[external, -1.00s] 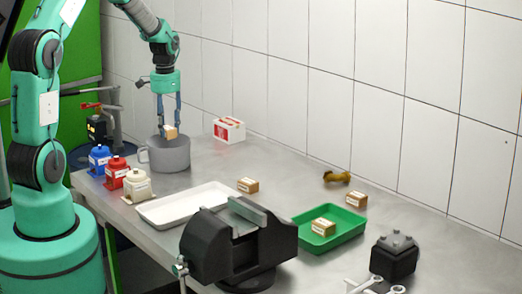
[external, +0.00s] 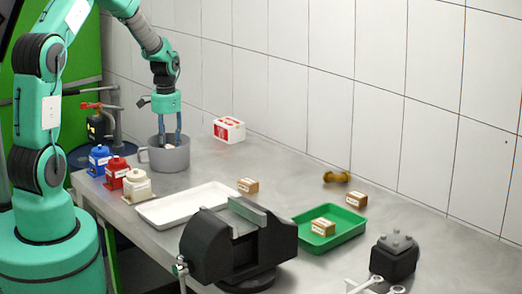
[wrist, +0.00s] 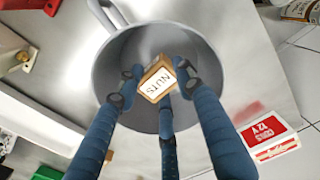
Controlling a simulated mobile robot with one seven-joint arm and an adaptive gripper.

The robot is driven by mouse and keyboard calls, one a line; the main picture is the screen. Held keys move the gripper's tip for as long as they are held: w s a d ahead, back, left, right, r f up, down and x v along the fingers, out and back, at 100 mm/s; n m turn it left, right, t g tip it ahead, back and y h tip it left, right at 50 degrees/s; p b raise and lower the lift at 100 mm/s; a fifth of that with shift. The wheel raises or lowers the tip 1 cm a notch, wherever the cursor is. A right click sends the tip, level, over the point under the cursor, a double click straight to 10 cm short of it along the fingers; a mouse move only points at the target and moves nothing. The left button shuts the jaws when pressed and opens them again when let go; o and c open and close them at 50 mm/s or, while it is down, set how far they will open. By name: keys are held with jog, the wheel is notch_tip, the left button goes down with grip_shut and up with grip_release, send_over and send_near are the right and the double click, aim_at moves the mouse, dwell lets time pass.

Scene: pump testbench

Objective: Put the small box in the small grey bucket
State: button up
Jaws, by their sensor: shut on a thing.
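The small box (wrist: 157,80) is brown with a white label reading NUTS in the wrist view. My gripper (wrist: 155,84) is shut on it with its blue fingers. The small grey bucket (external: 168,157) stands on the table at the back left, with a handle on its left side. In the external view, my gripper (external: 169,143) points down with its fingertips inside the bucket's mouth. The box is mostly hidden there by the bucket's rim. In the wrist view the bucket (wrist: 112,60) surrounds the box, and its inside floor is partly hidden.
Blue, red and cream bottles (external: 117,171) stand left of the bucket. A red and white carton (external: 229,130) is behind right. A white tray (external: 160,213), a black vise (external: 215,256) and a green tray (external: 350,238) are nearer. Other small boxes (external: 248,186) lie to the right.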

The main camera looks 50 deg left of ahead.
aim_at(168, 146)
jog(key=shift+f, duration=1.3)
jog(key=shift+f, duration=0.1)
jog(key=o, duration=1.1)
notch_tip(168, 146, up, 12)
jog(key=shift+r+p, duration=0.1)
jog(key=shift+p, duration=0.8)
jog(key=shift+r, duration=0.1)
